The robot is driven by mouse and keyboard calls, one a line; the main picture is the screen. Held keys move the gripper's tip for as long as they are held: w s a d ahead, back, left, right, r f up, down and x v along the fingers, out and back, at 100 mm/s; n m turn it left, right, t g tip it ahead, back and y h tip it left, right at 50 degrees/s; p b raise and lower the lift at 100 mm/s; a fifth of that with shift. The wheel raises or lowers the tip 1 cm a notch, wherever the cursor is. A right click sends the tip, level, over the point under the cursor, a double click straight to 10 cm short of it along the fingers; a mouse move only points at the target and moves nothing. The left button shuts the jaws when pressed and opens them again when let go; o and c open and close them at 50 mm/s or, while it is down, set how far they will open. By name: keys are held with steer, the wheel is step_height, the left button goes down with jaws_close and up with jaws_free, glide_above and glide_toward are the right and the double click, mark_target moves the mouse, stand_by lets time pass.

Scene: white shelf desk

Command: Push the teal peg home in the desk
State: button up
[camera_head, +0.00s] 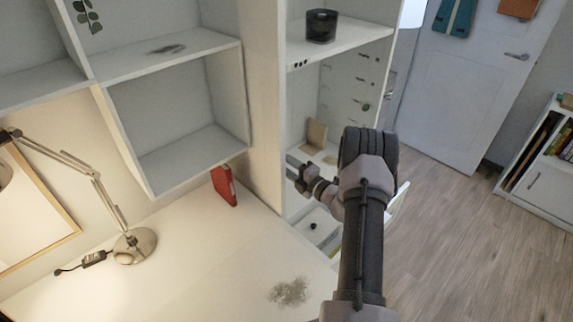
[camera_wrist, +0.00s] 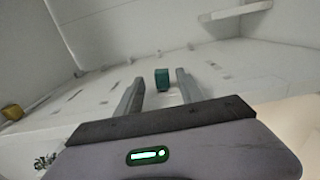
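The teal peg (camera_wrist: 162,77) stands out from a pale white surface in the wrist view, near the middle of the picture. My gripper (camera_wrist: 159,82) has its two grey fingers apart, one on each side of the peg as seen from the wrist. The peg appears a little beyond the fingertips, and I see no contact. How deep it sits is not clear. In the head view my gripper (camera_head: 292,168) reaches into the white shelf unit of the desk (camera_head: 262,120). I cannot make out the peg for certain there.
A black cup (camera_head: 321,25) stands on the upper shelf. A red object (camera_head: 224,186) stands on the desktop, with a desk lamp (camera_head: 134,246) to its left. A yellow object (camera_wrist: 12,112) lies at the left in the wrist view. White panels enclose my gripper.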

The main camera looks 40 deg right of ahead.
steer(key=shift+s, duration=0.1)
steer(key=s+d+p, duration=0.1)
steer(key=s+p, duration=0.2)
steer(key=s, duration=1.4)
steer(key=shift+d, duration=0.15)
